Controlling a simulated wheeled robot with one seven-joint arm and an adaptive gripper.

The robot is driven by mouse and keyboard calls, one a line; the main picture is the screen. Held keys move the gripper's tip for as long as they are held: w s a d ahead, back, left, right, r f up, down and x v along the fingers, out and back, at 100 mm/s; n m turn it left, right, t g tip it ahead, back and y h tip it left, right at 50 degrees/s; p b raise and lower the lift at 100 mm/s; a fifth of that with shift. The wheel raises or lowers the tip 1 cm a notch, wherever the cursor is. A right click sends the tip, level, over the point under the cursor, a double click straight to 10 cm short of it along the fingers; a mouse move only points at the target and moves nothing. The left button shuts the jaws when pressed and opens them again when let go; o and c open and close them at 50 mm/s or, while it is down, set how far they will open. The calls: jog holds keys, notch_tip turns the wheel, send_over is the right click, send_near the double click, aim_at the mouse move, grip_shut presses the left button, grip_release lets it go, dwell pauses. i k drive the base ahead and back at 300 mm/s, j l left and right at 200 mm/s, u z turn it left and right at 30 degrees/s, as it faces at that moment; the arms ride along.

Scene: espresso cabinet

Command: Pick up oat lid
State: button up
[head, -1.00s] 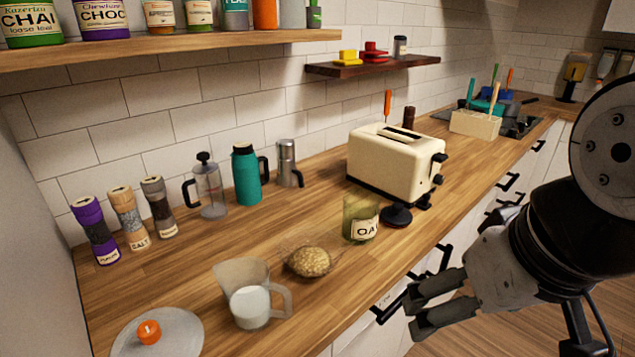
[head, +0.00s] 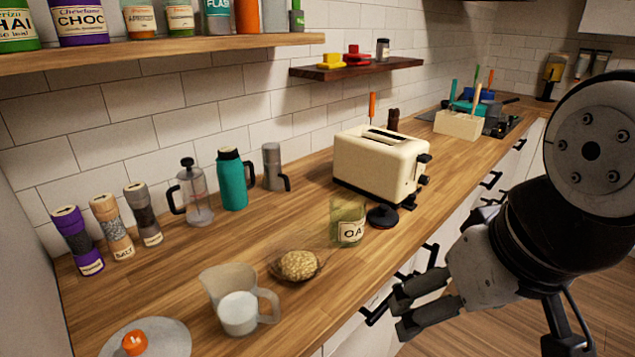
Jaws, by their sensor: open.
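A glass jar with a label reading "OA" (head: 347,222) stands on the wooden counter, with no lid on it. A dark round lid with a knob (head: 382,216) lies on the counter just right of the jar, in front of the toaster; it looks like the oat lid. My gripper (head: 402,314) is open and empty at the lower right, in front of the counter's edge near the drawer handles. It is apart from the lid and the jar.
A cream toaster (head: 380,163) stands close behind the lid. A bowl of oats (head: 299,265), a measuring jug (head: 239,306) and a pale disc with an orange knob (head: 134,343) stand to the left. Black handles (head: 430,258) stick out from the cabinet front.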

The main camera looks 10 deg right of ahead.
aim_at(383, 217)
jog(key=i+l, duration=0.25)
jog(key=l, duration=0.15)
jog(key=i+l, duration=0.25)
jog(key=l, duration=0.15)
jog(key=i+l, duration=0.3)
jog(key=l, duration=0.15)
jog(key=i+l, duration=0.25)
jog(key=l, duration=0.15)
jog(key=j+u, duration=0.05)
